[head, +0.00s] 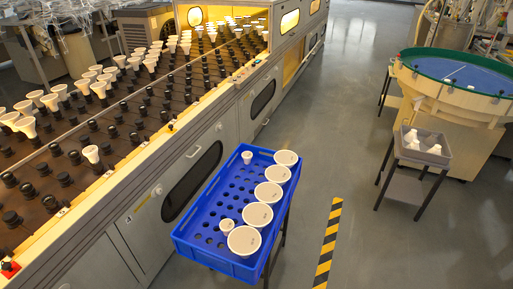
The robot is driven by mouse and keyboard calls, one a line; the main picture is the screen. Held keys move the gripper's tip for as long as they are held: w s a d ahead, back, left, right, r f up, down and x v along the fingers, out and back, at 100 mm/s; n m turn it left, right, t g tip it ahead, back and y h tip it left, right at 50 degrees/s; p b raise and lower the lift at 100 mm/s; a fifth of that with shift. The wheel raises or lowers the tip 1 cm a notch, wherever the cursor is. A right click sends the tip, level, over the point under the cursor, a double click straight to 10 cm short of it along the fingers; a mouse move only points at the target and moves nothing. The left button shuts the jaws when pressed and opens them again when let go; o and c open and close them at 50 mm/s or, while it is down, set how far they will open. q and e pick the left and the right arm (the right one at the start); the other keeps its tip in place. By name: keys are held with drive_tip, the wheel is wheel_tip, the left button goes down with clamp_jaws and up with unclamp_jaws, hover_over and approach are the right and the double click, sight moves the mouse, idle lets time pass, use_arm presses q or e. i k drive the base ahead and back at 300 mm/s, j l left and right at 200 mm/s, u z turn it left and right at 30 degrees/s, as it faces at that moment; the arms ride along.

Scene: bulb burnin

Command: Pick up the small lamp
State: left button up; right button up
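Two small white lamps sit in the blue crate: one small lamp (247,156) near its far end, and another small lamp (227,226) near its near end, close beside a large lamp (244,241). I cannot tell which one the task means. Several large white lamps with round faces line the right side of the blue crate (201,252). Neither of my grippers is in view.
A long burn-in bench (135,180) with rows of dark sockets and some white lamps runs along the left. A grey bin (424,154) of white parts stands on a small stand at right, by a green-rimmed round table (455,75). The floor between is open, with a yellow-black stripe (328,243).

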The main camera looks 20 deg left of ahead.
sight(247, 156)
drive_tip(key=u, duration=1.7)
drive_tip(key=l+z, duration=0.15)
drive_tip(key=z, duration=0.2)
drive_tip(key=l+z, duration=0.1)
drive_tip(key=z, duration=0.2)
drive_tip(key=i+l+z, duration=0.25)
drive_tip(key=l+z, duration=0.15)
drive_tip(key=l, duration=0.15)
drive_tip(key=i+l+z, duration=0.3)
drive_tip(key=l+z, duration=0.15)
drive_tip(key=i+l+z, duration=0.4)
drive_tip(key=i+l, duration=0.2)
drive_tip(key=i, duration=0.25)
drive_tip(key=i+l, duration=0.15)
drive_tip(key=i, duration=0.3)
drive_tip(key=i+u, duration=0.25)
drive_tip(key=u, duration=0.15)
drive_tip(key=i+u, duration=0.25)
drive_tip(key=u, duration=0.15)
drive_tip(key=i+l+u, duration=0.15)
drive_tip(key=u, duration=0.25)
drive_tip(key=i+l+u, duration=0.2)
drive_tip(key=u, duration=0.2)
drive_tip(key=i, duration=0.1)
